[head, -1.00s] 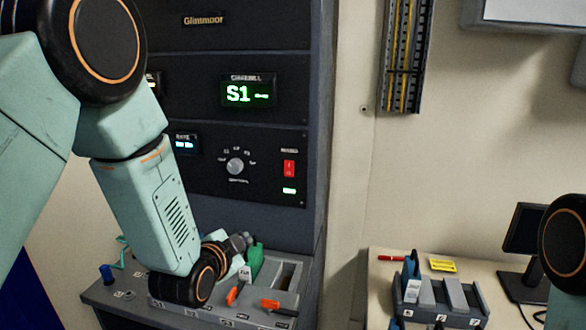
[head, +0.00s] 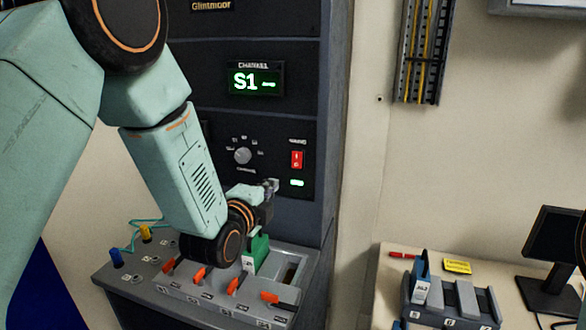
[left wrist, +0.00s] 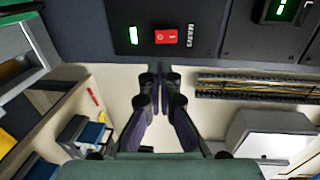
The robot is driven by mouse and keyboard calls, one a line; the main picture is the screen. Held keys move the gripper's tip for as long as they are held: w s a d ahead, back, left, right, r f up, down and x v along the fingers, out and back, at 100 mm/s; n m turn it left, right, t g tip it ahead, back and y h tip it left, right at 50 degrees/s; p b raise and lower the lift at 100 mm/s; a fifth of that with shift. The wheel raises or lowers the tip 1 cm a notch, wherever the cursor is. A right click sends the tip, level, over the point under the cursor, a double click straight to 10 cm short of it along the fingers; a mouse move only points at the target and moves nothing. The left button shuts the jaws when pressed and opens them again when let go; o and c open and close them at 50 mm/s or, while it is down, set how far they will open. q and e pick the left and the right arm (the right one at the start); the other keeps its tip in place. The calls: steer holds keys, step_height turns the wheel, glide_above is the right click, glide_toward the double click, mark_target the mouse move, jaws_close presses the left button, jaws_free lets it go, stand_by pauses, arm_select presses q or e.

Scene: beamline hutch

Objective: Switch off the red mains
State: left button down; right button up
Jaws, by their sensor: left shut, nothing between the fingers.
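The red mains switch (head: 297,160) is on the dark rack panel, with a lit green lamp (head: 297,183) under it. In the left wrist view the red switch (left wrist: 167,37) lies just beyond the fingertips, with the lamp (left wrist: 133,35) to its left. My left gripper (head: 272,186) is shut and empty, a little left of and below the switch in the head view. The fingertips (left wrist: 160,73) show close together in the wrist view, apart from the switch in the picture. My right gripper is out of view.
A grey rotary knob (head: 243,156) and a green channel display (head: 256,80) reading S1 are on the rack. Below my left arm, a ledge holds orange levers (head: 232,287) and a green block (head: 256,252). A side table with a slotted holder (head: 448,305) stands right.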

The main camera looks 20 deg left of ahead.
arm_select(q)
steer(key=p, duration=0.2)
glide_toward(296, 164)
steer(key=w, duration=0.4)
steer(key=shift+w+d+f, duration=0.15)
steer(key=shift+w, duration=0.05)
steer(key=shift+w+f, duration=0.2)
steer(key=shift+w, duration=0.65)
steer(key=shift+w+f, duration=0.2)
steer(key=shift+w, duration=0.25)
steer(key=shift+s+r, duration=0.25)
steer(key=shift+w+f+b, duration=0.4)
steer(key=shift+f+b, duration=0.05)
steer(key=shift+b, duration=0.15)
steer(key=shift+s+r, duration=0.15)
steer(key=shift+r, duration=0.15)
steer(key=shift+s+f, duration=0.1)
steer(key=shift+f, duration=0.05)
